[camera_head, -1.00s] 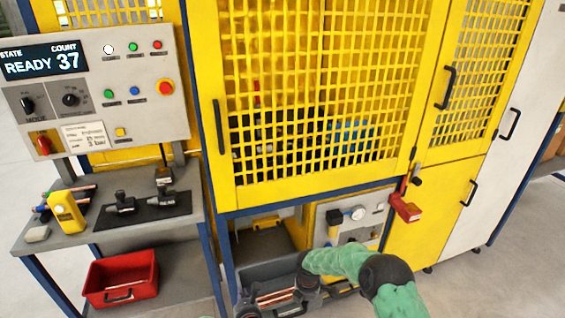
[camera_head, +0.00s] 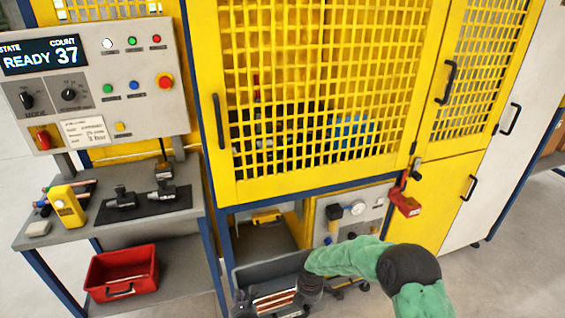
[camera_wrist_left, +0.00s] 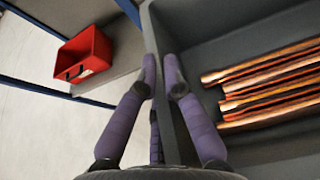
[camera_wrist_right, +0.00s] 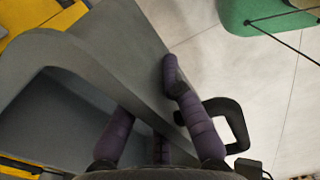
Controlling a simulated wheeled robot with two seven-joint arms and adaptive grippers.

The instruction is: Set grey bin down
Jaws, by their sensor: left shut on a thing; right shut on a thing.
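The grey bin (camera_head: 264,271) is at the bottom of the head view, in front of the machine's low opening. Several copper tubes (camera_wrist_left: 265,85) lie inside it; they also show in the head view (camera_head: 274,300). My left gripper (camera_wrist_left: 161,68) is shut on the bin's left wall, one finger outside and one inside. In the head view it (camera_head: 243,306) is partly cut off by the lower edge. My right gripper (camera_wrist_right: 150,100) is shut on the opposite wall, beside a dark handle (camera_wrist_right: 228,122). The bin's underside is hidden, so I cannot tell whether it touches a support.
A red bin (camera_head: 122,274) sits on the lower shelf of the workbench (camera_head: 155,222) at left. The yellow mesh door (camera_head: 310,100) is shut above the opening (camera_head: 265,240). A gauge panel (camera_head: 350,222) and a red padlock (camera_head: 404,204) are to the right.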

